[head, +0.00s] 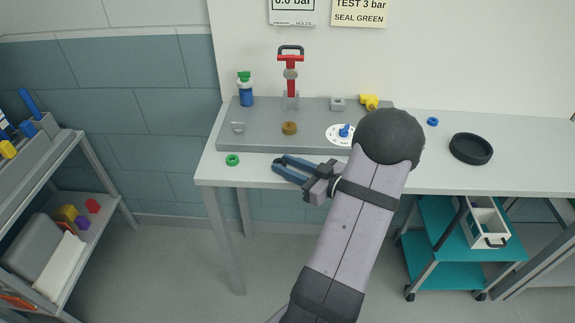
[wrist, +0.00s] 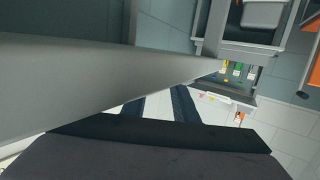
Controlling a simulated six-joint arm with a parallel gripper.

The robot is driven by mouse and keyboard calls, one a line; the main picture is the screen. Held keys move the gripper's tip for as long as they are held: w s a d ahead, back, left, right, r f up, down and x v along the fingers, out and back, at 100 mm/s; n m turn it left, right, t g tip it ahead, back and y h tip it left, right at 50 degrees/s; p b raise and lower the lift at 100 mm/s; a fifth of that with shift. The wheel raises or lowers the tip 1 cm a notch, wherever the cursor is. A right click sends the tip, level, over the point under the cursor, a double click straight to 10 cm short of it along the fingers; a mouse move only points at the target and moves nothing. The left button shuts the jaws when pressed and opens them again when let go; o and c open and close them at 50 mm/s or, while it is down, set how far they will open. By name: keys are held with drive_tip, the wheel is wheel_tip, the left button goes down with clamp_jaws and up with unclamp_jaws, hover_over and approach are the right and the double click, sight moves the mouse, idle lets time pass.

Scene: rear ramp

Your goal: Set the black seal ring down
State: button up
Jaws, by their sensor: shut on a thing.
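My gripper (head: 278,164) is low over the front edge of the white bench (head: 520,180), just in front of the grey plate. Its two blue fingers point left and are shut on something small. The black seal ring is what they appear to hold, but it is too small and dark to make out between them. The fingers also show in the wrist view (wrist: 158,106), where the ring is hidden. A green ring (head: 232,160) lies on the bench to the left of the fingertips. A blue ring (head: 432,121) lies farther right.

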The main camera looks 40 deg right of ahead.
drive_tip(key=o, duration=1)
drive_tip(key=shift+r, duration=0.15)
drive_tip(key=v, duration=1.2)
